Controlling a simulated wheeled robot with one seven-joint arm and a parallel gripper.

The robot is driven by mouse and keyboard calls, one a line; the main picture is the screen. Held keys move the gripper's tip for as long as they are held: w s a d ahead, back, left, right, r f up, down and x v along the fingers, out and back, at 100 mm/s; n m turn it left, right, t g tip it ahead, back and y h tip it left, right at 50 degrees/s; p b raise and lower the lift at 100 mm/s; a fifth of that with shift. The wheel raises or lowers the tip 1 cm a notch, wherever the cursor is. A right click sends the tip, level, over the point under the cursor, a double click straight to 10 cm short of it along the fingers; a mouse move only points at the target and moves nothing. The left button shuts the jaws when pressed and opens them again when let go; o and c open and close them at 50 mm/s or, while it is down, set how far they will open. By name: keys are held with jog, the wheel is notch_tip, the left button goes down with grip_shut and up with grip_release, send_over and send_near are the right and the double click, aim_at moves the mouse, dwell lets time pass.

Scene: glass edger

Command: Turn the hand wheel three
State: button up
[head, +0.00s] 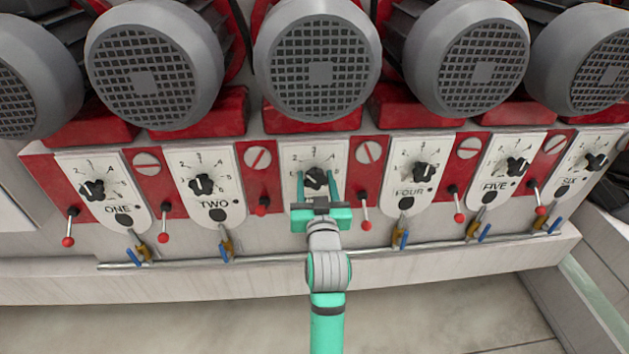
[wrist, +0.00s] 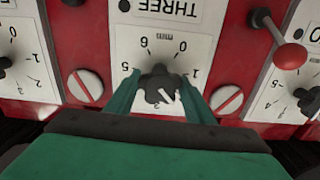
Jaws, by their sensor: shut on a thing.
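Hand wheel three (head: 315,177) is a small dark knob on the middle white dial plate. In the wrist view the plate appears upside down with the word THREE, and the dark wheel (wrist: 158,88) sits at the dial's centre. A white mark on the wheel points to the lower right in that view, to the right of the 3. My green gripper (head: 317,187) reaches up to the plate from below. Its fingers stand on either side of the wheel and are shut on it. The gripper's body hides the lower part of the plate.
Similar wheels sit on plates one (head: 93,190), two (head: 201,185), four (head: 415,171), five (head: 516,166) and six (head: 596,161). Red-knobbed levers (head: 365,224) stick out between plates. Large grey motors (head: 316,75) overhang above. A pipe with blue-handled valves (head: 400,238) runs below.

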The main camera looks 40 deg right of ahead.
jog(key=n, duration=0.3)
jog(key=shift+w+a, duration=0.1)
jog(key=n, duration=0.2)
jog(key=shift+n, duration=0.3)
jog(key=n, duration=0.5)
jog(key=shift+f+n, duration=0.1)
jog(key=shift+n, duration=0.2)
jog(key=o, duration=1.1)
jog(key=shift+c, duration=0.2)
jog(key=shift+s, duration=0.2)
